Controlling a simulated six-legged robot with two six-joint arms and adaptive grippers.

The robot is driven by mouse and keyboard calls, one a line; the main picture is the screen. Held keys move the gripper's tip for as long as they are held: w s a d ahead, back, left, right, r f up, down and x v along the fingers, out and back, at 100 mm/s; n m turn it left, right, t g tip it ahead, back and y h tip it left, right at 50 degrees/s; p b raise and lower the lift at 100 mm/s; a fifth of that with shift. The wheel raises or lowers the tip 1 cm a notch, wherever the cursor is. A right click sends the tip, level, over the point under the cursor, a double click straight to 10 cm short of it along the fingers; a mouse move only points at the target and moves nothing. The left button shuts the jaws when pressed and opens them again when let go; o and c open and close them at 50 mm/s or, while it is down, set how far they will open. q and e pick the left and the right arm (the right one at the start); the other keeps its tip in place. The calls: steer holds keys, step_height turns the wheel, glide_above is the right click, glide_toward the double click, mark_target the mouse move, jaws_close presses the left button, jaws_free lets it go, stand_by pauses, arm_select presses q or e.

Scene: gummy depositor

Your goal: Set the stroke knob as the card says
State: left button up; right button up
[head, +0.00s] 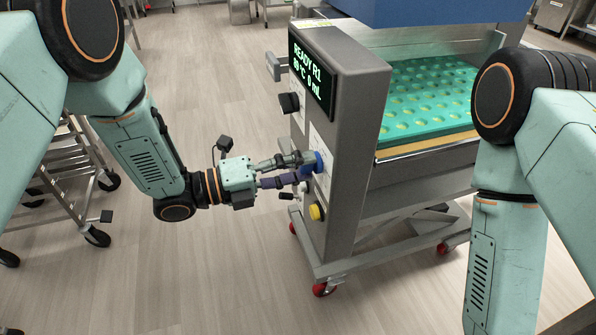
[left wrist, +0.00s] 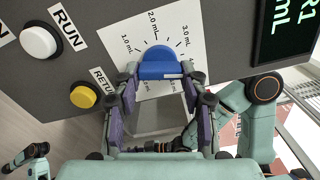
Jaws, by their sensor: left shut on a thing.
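The blue stroke knob (head: 318,161) sits on the narrow front panel of the grey depositor (head: 345,130). In the left wrist view the knob (left wrist: 160,62) stands over a white dial plate (left wrist: 190,25) with printed marks, among them 1.0, 2.0 and 3.0 mL. My left gripper (head: 309,167) is shut on the knob from the front, one finger on each side; the fingers also show in the left wrist view (left wrist: 160,85). The lower dial marks are partly hidden by them. I cannot make out a readable card. My right gripper is out of view; only its arm shows.
A display (head: 311,80) above reads READY R1 and 0 mL. A yellow button (left wrist: 84,95) and a white RUN button (left wrist: 40,41) sit near the knob. A green mould tray (head: 430,95) lies on the machine. A wheeled rack (head: 75,165) stands left.

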arm_select(q)
steer(key=shift+f+m+b, duration=0.1)
steer(key=shift+m+b, duration=0.4)
steer(key=shift+m, duration=0.5)
steer(key=o, duration=1.1)
steer(key=shift+o, duration=0.2)
steer(key=v, duration=1.2)
